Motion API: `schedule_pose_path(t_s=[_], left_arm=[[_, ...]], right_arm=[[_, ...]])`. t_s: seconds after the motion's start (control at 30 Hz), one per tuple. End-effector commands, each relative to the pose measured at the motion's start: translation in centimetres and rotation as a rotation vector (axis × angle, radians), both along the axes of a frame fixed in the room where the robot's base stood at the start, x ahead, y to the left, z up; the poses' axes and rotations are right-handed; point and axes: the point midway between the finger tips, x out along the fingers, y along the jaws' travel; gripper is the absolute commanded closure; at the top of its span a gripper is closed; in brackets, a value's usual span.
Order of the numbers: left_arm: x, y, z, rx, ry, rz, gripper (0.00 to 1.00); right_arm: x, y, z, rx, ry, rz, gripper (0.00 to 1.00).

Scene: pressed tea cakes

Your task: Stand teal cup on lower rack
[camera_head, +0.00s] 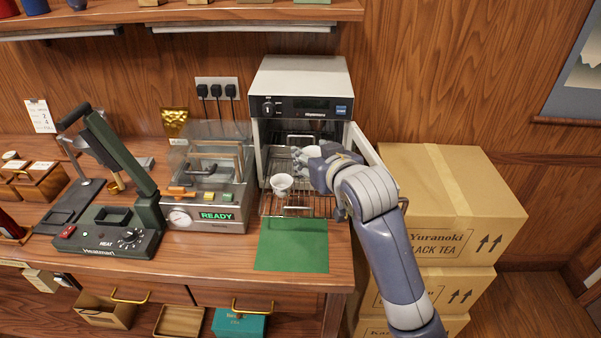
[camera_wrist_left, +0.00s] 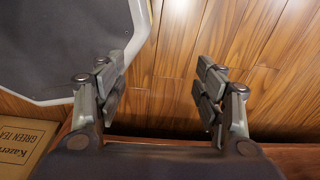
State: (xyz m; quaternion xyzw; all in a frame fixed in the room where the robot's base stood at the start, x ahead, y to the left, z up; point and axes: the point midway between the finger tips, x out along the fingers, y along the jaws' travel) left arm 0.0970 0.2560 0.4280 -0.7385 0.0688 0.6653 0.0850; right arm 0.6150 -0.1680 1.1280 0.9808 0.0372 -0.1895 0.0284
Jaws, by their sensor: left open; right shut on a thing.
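No teal cup can be made out clearly in these views. My right gripper (camera_head: 303,158) is at the front opening of a small oven (camera_head: 301,85), above a wire rack (camera_head: 310,203) that sticks out of it. It is shut on a small pale thing (camera_head: 312,151), largely hidden by the fingers; I cannot tell its kind or true colour. A white cup (camera_head: 281,183) stands on the rack, left of and below the gripper. My left gripper (camera_wrist_left: 160,100) shows only in the left wrist view, open and empty, with wooden boards beyond it.
A green mat (camera_head: 292,244) lies on the counter before the oven. A machine with a READY display (camera_head: 208,190) stands close on the left, a heat press (camera_head: 120,230) further left. The oven door (camera_head: 366,150) is open at right, beside stacked cartons (camera_head: 440,190).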

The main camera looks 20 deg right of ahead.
Motion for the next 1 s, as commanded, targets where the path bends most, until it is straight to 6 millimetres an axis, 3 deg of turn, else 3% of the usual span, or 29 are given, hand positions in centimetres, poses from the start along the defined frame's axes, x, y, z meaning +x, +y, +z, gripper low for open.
schedule_pose_path(t_s=[0.03, 0.1, 0.3, 0.5, 0.7, 1.0], left_arm=[[-0.2, -0.2, 1.8, -0.002, 0.004, 0.001, 0.37], [-0.5, -0.5, 2.7, -0.006, 0.006, 0.001, 0.37], [-1.3, -2.1, 4.2, -0.025, 0.018, 0.001, 0.37], [-1.5, -3.1, 4.8, -0.036, 0.021, -0.001, 0.37], [-1.4, -2.1, 5.3, -0.025, 0.02, 0.0, 0.37], [-1.0, -1.3, 5.9, -0.015, 0.014, 0.004, 0.37]], right_arm=[[1.5, -0.3, 0.2, -0.005, 0.009, 0.006, 0.79], [3.1, -0.6, -0.6, 0.001, 0.011, 0.016, 0.79], [5.9, -1.7, -2.6, 0.026, 0.013, 0.024, 0.79], [6.5, -2.1, -5.3, 0.036, 0.02, 0.025, 0.79], [6.4, -2.1, -8.8, 0.036, 0.017, 0.025, 0.79], [6.4, -2.1, -12.3, 0.036, 0.017, 0.025, 0.79]])
